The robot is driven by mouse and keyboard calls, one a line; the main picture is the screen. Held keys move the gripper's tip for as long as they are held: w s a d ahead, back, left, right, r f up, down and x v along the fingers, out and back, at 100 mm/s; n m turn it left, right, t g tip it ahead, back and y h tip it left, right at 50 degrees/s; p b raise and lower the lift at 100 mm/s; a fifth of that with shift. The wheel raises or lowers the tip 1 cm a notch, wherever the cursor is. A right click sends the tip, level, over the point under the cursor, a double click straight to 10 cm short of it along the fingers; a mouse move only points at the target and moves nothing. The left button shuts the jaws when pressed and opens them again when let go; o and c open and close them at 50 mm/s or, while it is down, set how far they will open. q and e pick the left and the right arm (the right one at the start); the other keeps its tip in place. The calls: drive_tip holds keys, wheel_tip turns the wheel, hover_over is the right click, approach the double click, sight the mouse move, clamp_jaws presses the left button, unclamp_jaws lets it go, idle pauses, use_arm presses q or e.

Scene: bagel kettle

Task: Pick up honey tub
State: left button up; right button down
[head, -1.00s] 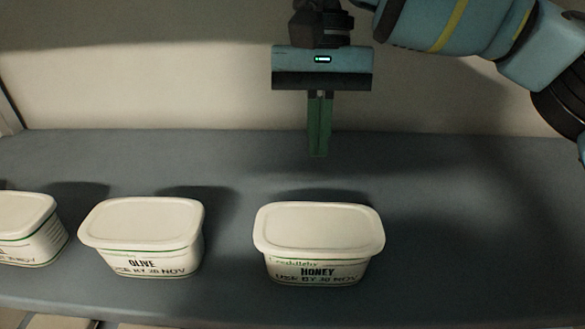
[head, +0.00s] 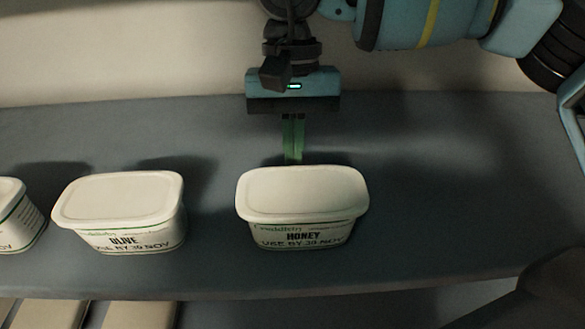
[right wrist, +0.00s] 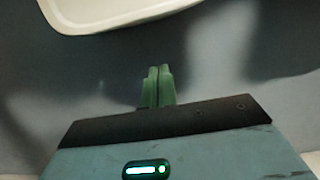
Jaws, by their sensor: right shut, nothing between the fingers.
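The honey tub (head: 302,195) is a white lidded tub labelled HONEY, upright on a grey shelf (head: 420,225) in the head view. Part of a white tub's rim, likely the honey tub (right wrist: 120,12), shows at the top of the right wrist view. My right gripper (head: 293,158) points down just behind the honey tub. Its green fingers are together with nothing between them; they also show in the right wrist view (right wrist: 157,78). In the head view the fingertips come close to the lid's back edge; I cannot tell whether they touch. My left gripper is not in view.
A white OLIVE tub (head: 122,210) stands to the left of the honey tub, with a gap between. Another white tub (head: 15,215) is cut off at the left edge. The shelf to the right is clear. A pale wall (head: 130,50) rises behind.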

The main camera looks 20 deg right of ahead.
sight(297, 213)
drive_tip(key=shift+x, duration=0.9)
drive_tip(key=s, duration=0.2)
drive_tip(key=s+p, duration=0.1)
drive_tip(key=shift+a+r, duration=0.25)
drive_tip(key=shift+a, duration=0.15)
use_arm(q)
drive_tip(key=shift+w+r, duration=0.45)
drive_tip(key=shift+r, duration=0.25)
use_arm(e)
drive_tip(key=shift+s+a+f, duration=0.15)
drive_tip(key=shift+s, duration=0.25)
drive_tip(key=s, duration=0.2)
drive_tip(key=s+a, duration=0.1)
drive_tip(key=s, duration=0.1)
drive_tip(key=shift+s+a+p, duration=0.2)
drive_tip(key=shift+s+p, duration=0.15)
drive_tip(key=shift+s, duration=0.05)
drive_tip(key=shift+s+a, duration=0.1)
drive_tip(key=shift+s, duration=0.3)
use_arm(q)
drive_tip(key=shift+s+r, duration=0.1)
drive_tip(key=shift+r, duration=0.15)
